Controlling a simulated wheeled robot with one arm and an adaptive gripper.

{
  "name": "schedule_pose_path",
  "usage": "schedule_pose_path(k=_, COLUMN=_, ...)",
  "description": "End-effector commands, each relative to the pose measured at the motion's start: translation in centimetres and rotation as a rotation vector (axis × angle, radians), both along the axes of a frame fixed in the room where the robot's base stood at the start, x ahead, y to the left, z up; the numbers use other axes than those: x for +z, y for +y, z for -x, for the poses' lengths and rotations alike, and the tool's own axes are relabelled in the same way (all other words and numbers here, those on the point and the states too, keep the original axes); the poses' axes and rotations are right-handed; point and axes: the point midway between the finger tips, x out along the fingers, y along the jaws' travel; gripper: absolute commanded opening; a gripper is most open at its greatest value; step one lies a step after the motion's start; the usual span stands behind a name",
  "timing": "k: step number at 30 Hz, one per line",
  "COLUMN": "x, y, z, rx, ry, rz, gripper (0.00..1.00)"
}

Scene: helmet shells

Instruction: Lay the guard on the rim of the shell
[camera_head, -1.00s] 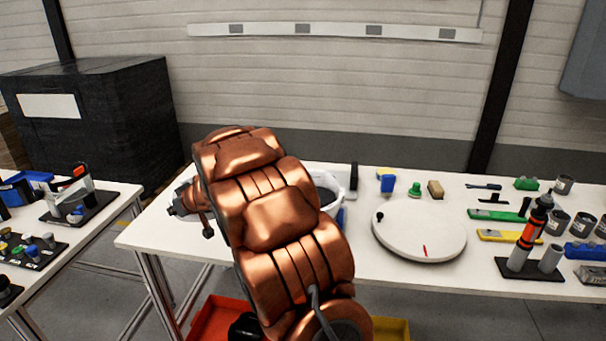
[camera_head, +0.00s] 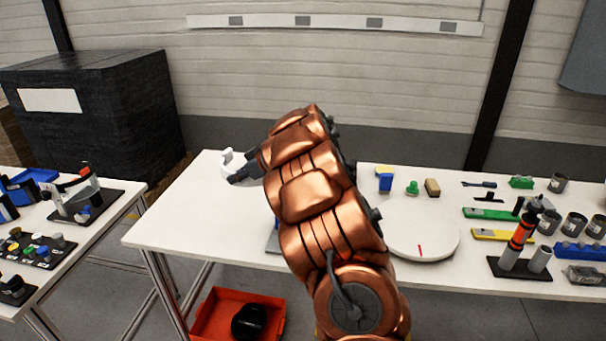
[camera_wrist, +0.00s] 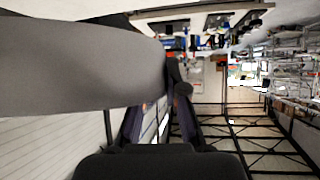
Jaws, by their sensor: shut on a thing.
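My gripper (camera_head: 240,173) is at the far left end of my copper arm, over the left part of the white table. It is shut on a pale piece (camera_head: 228,160), which I take to be the guard; only a small part shows past the jaws. In the wrist view a large smooth grey curved surface (camera_wrist: 80,65) fills the upper left close to the camera, and seems to be the same held piece. The shell is not visible now; my arm covers the part of the table where a white rimmed bowl showed earlier.
A white round disc (camera_head: 425,235) with a red mark lies right of my arm. Tools, cans and a dark stand (camera_head: 518,268) crowd the table's right side. A red bin (camera_head: 215,315) holding a black object (camera_head: 248,322) is below. The table's front left is clear.

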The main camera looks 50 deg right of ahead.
Motion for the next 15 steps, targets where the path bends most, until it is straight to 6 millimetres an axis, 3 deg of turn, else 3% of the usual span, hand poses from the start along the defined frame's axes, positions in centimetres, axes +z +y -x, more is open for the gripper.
schedule_pose_path(k=1, x=0.8, y=-1.6, z=1.5, rx=0.01, ry=0.0, rz=-0.003, gripper=0.0)
schedule_pose_path(k=6, x=1.4, y=-5.8, z=7.0, rx=0.066, ry=0.001, rz=-0.004, gripper=0.0)
schedule_pose_path(k=12, x=1.5, y=-9.2, z=13.3, rx=0.109, ry=0.0, rz=-0.005, gripper=0.0)
schedule_pose_path(k=15, x=1.3, y=-9.9, z=15.2, rx=0.123, ry=0.001, rz=-0.005, gripper=0.0)
